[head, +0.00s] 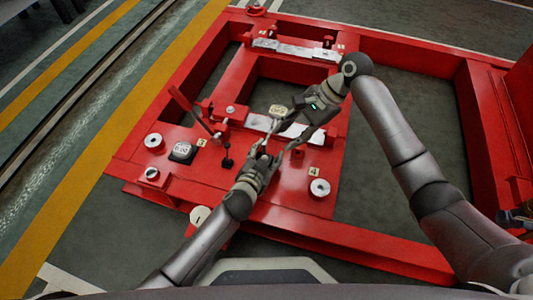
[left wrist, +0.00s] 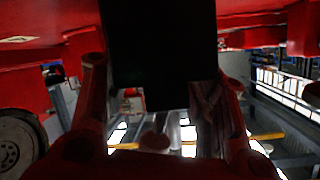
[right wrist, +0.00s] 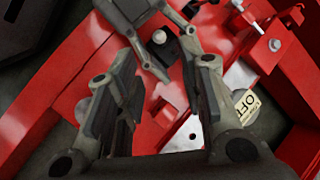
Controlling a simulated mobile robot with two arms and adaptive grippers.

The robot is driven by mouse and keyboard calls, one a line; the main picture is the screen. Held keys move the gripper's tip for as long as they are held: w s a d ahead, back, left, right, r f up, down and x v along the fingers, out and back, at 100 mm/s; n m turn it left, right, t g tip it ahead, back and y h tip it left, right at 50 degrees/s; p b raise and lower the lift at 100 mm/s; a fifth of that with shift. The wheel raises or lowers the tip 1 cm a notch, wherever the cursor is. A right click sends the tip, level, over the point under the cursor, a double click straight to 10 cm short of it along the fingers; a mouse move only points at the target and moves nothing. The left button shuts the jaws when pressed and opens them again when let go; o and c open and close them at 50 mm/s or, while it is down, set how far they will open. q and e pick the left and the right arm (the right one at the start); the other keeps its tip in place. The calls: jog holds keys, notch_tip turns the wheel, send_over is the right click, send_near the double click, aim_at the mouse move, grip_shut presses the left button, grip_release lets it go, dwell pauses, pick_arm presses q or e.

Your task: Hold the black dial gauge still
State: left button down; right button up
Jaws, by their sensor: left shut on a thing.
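My left gripper (head: 264,150) is over the red frame's near plate, shut on a black, block-like thing. In the left wrist view this black dial gauge (left wrist: 160,55) is a dark block between the two fingers. Its face is turned away or too dark to read. My right gripper (head: 284,137) comes down close beside the left one. In the right wrist view its fingers (right wrist: 165,100) are apart, with nothing clearly held between them. My left gripper's fingers also show at the top of that view.
The red frame (head: 145,175) carries round white-topped mounts (head: 319,188), a black square piece with a white face (head: 181,152), and a thin red lever (head: 190,110). A pale tag reading OFF (right wrist: 247,105) is beside my right gripper. Dark floor shows through the frame's openings.

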jog(key=shift+f, duration=0.1)
jog(key=c, duration=0.4)
jog(key=shift+d+f, duration=0.1)
jog(key=shift+f, duration=0.25)
jog(key=shift+c, duration=0.9)
jog(key=f+t, duration=0.1)
jog(key=d+f, duration=0.1)
jog(key=f+t+y, duration=0.1)
jog(key=shift+s+d+f+t, duration=0.3)
jog(key=shift+s, duration=0.05)
grip_shut()
jog(key=s+d+r+n+t+y, duration=0.1)
jog(key=s+d+r+n+t, duration=0.1)
jog(key=s+d+t, duration=0.4)
jog(key=shift+s+n+t, duration=0.6)
jog(key=shift+s+t, duration=0.35)
jog(key=shift+t, duration=0.45)
